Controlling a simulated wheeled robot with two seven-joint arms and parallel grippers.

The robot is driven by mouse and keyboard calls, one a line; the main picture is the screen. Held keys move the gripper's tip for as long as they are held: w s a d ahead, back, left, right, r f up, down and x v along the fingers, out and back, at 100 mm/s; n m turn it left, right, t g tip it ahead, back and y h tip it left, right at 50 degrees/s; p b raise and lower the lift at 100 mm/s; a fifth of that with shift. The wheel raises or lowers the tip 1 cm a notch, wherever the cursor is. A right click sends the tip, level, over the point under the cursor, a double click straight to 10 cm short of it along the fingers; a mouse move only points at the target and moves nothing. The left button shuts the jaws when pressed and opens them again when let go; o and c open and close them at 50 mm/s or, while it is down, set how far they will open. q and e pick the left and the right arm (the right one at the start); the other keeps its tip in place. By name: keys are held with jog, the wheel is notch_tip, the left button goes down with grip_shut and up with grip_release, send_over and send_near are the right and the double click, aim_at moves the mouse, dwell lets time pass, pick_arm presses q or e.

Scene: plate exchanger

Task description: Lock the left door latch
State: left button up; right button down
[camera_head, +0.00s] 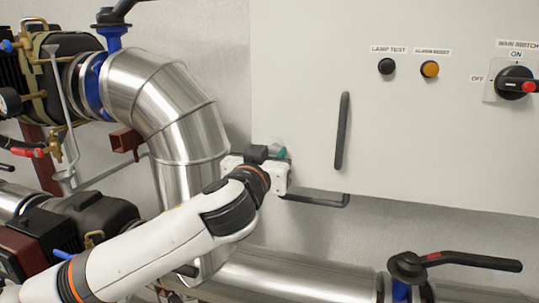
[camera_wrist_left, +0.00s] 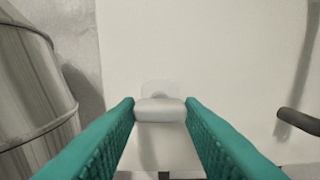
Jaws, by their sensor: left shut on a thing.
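The cabinet door (camera_head: 440,130) is a large pale panel, and its left edge stands near my left gripper (camera_head: 281,153). In the left wrist view, the latch (camera_wrist_left: 160,109) is a small pale, rounded piece on the pale surface. The teal fingers of my left gripper (camera_wrist_left: 160,112) are closed in on it from both sides. In the head view, the wrist and gripper body hide most of the latch, and only one teal fingertip shows. I cannot read the latch's exact angle. My right gripper is not in view.
A black door handle (camera_head: 342,130) stands right of my gripper. A dark bar (camera_head: 320,200) runs along the cabinet's lower edge. A large silver pipe (camera_head: 175,125) bends close on the left. A black valve lever (camera_head: 470,260) sits below. A main switch (camera_head: 515,83) is at upper right.

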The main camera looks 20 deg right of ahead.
pick_arm(q)
jog(key=shift+f, duration=0.1)
jog(key=shift+m+b, duration=0.3)
jog(key=shift+m, duration=1.2)
jog(key=m, duration=0.4)
jog(key=shift+m, duration=0.3)
jog(key=m+p, duration=0.1)
jog(key=m, duration=0.4)
jog(key=shift+p, duration=0.4)
jog(key=m+p, duration=0.1)
jog(key=m, duration=0.4)
jog(key=shift+m, duration=0.3)
jog(key=o, duration=1)
jog(key=shift+s, duration=0.1)
